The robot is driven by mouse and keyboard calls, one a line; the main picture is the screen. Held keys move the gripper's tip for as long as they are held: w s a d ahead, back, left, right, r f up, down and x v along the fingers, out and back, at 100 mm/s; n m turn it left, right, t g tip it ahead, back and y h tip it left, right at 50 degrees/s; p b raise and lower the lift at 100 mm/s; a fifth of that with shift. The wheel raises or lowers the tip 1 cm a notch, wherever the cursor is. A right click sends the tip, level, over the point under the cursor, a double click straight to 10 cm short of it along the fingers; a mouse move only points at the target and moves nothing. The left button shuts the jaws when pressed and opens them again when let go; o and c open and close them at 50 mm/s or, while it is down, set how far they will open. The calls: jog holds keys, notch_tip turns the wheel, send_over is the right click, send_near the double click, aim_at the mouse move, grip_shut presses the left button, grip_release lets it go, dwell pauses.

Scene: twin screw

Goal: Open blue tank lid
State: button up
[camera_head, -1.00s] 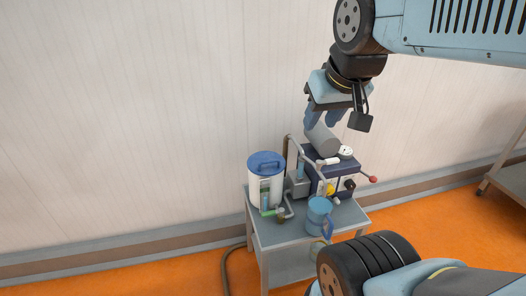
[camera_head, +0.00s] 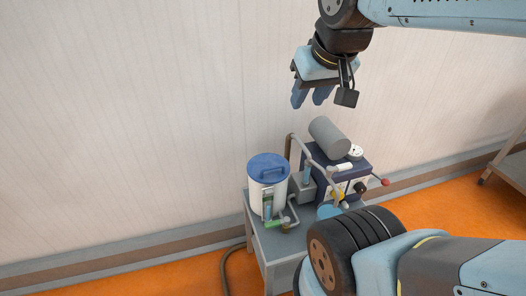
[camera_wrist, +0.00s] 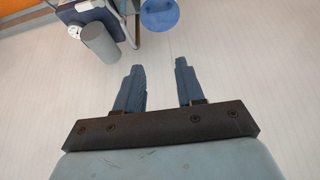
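The white tank (camera_head: 266,197) stands at the left end of a small grey table. Its round blue lid (camera_head: 268,167) with a raised handle (camera_head: 272,172) sits on top and looks closed. The lid also shows at the top of the wrist view (camera_wrist: 160,16). My gripper (camera_head: 308,101) hangs in the air above the table, higher than the lid and to its right in the head view. Its two blue fingers (camera_wrist: 157,68) are apart with nothing between them. The tank body is mostly hidden in the wrist view.
A grey cylinder (camera_head: 328,137) lies on the blue machine (camera_head: 350,166) right of the tank, with a red-knobbed lever (camera_head: 385,182). Pipes (camera_head: 302,148) rise between tank and machine. The light blue jug (camera_head: 328,211) is mostly hidden by my arm. The wall is close behind.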

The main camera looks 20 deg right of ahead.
jog(key=shift+w, duration=0.1)
jog(key=m+g, duration=0.8)
jog(key=m, duration=1)
send_over(271, 174)
jog(key=w+x, duration=0.2)
jog(key=x, duration=0.9)
jog(key=w+f+x, duration=0.1)
jog(key=w+x, duration=0.1)
jog(key=x, duration=0.9)
jog(key=w+x, duration=0.3)
jog(key=x, duration=0.8)
jog(key=shift+f, duration=0.45)
jog(key=shift+c, duration=0.3)
grip_shut()
